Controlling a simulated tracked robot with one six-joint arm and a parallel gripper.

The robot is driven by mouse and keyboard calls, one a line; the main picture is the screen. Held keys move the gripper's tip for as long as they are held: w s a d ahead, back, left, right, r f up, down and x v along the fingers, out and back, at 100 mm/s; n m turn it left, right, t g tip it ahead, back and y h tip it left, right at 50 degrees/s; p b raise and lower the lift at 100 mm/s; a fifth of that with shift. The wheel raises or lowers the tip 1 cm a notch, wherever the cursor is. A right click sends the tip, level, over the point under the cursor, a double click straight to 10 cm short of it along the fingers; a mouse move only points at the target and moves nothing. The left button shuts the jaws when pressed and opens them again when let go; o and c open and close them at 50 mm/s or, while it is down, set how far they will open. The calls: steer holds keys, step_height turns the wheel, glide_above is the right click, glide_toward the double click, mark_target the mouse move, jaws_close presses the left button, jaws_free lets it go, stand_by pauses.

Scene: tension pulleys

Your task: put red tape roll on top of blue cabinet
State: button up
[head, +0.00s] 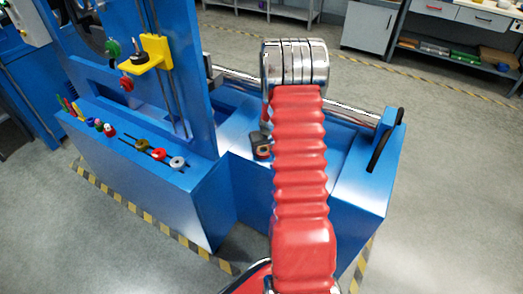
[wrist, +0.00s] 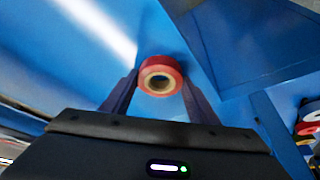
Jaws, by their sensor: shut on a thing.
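The red tape roll (wrist: 160,68), with a tan core, sits between the two dark fingers of my gripper (wrist: 160,82) in the wrist view. The fingers are shut on it, and blue surfaces lie behind it. In the head view my red arm hides most of the gripper. A small dark part of it (head: 260,142) shows left of the arm, above the blue cabinet (head: 345,190). The cabinet has a flat blue top and is partly covered by my arm. I cannot tell how far the roll is from the surface.
A tall blue frame (head: 175,90) with a yellow bracket (head: 152,53) rises at left. Several small rolls and tools line the blue ledge (head: 110,140) below it. Grey floor is open around.

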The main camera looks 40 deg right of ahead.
steer(key=o, duration=1.1)
steer(key=shift+r, duration=0.1)
steer(key=v, duration=1.2)
steer(key=shift+w, duration=0.1)
